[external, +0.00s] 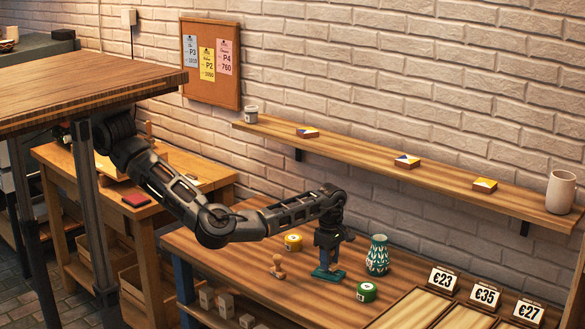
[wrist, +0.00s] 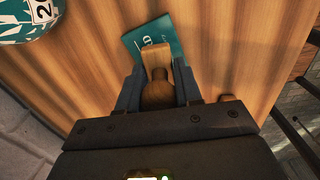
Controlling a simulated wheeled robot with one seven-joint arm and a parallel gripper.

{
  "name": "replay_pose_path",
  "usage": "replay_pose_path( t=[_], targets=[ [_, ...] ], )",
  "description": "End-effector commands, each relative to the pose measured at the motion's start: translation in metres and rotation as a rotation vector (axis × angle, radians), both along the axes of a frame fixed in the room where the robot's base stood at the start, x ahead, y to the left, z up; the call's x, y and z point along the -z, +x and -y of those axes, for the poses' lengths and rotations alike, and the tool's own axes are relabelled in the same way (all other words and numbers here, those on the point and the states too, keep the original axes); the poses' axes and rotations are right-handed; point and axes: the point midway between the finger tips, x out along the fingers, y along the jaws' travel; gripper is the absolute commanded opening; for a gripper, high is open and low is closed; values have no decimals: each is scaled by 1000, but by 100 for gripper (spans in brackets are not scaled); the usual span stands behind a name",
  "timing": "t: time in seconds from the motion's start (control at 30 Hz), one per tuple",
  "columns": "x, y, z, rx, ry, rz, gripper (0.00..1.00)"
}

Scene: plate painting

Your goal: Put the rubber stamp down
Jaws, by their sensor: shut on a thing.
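My gripper (external: 327,259) reaches down over the front table, close above a flat teal card or booklet (external: 325,275). In the wrist view, my gripper (wrist: 158,76) is shut on the rubber stamp (wrist: 159,94), a wooden piece with a rounded knob between the fingers. The teal card (wrist: 163,36) shows just beyond the stamp. Whether the stamp touches the card or the table I cannot tell. In the external view, the fingers hide the held stamp. Another wooden, knob-topped piece (external: 278,266) stands on the table left of my gripper.
A teal patterned vase (external: 377,256) stands close to the right. A green round tin (external: 366,292) and a yellow one (external: 293,242) are nearby. Price signs (external: 442,279) and wooden trays occupy the right. A wall shelf (external: 350,153) runs behind.

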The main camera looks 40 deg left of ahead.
Motion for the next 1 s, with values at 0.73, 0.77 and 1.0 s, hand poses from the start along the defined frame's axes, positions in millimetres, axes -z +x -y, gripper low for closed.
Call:
replay_pose_path(
  t=[0.73,0.77,1.0],
  targets=[
    [18,0,0,-1,0,0,54],
    [18,0,0,-1,0,0,56],
    [18,0,0,-1,0,0,60]
  ],
)
